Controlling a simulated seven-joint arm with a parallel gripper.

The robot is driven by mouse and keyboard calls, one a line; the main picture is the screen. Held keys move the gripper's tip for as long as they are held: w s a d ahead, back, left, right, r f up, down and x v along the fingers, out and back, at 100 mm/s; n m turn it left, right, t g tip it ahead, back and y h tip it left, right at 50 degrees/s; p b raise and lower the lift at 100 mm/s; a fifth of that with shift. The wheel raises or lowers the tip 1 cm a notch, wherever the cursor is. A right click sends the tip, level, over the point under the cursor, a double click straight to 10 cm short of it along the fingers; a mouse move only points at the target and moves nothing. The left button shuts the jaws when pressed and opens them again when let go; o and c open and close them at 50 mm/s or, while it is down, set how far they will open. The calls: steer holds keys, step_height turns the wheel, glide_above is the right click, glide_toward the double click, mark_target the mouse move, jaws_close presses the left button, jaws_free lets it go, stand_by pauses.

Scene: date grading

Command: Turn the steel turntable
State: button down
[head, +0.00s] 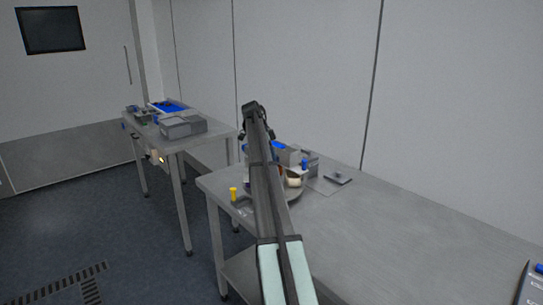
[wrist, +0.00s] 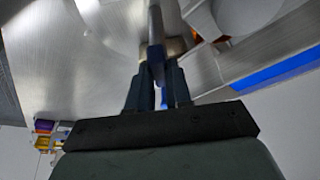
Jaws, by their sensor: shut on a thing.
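The steel turntable (head: 294,195) is a round grey disc on the nearer bench, partly hidden behind my arm in the head view. In the wrist view a shiny curved steel surface (wrist: 105,25), which looks like the turntable, fills the upper left. My gripper (wrist: 158,72) is shut on a slim grey post (wrist: 155,22) that stands out over this steel. A tan round piece (wrist: 176,47) shows beside the fingers. I cannot tell exactly where the post joins the disc. In the head view my arm hides the fingertips.
A yellow knob (head: 233,193) stands near the bench's left edge. Grey boxes with blue parts (head: 287,155) and a pale round cup (head: 294,181) crowd the turntable. A flat plate (head: 325,185) lies to the right. The front of the bench (head: 400,245) is bare. A second table (head: 190,139) stands behind left.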

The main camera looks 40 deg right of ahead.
steer(key=shift+w+d+m+g+y, duration=0.1)
steer(key=shift+m+g+y, duration=0.2)
steer(key=shift+m, duration=0.75)
steer(key=shift+d+m+g+y, duration=0.15)
steer(key=shift+m+y, duration=0.25)
steer(key=shift+m, duration=0.65)
steer(key=shift+a+m, duration=0.15)
steer(key=shift+m, duration=0.45)
steer(key=c, duration=1)
jaws_free()
steer(key=shift+c, duration=0.2)
steer(key=shift+g, duration=0.25)
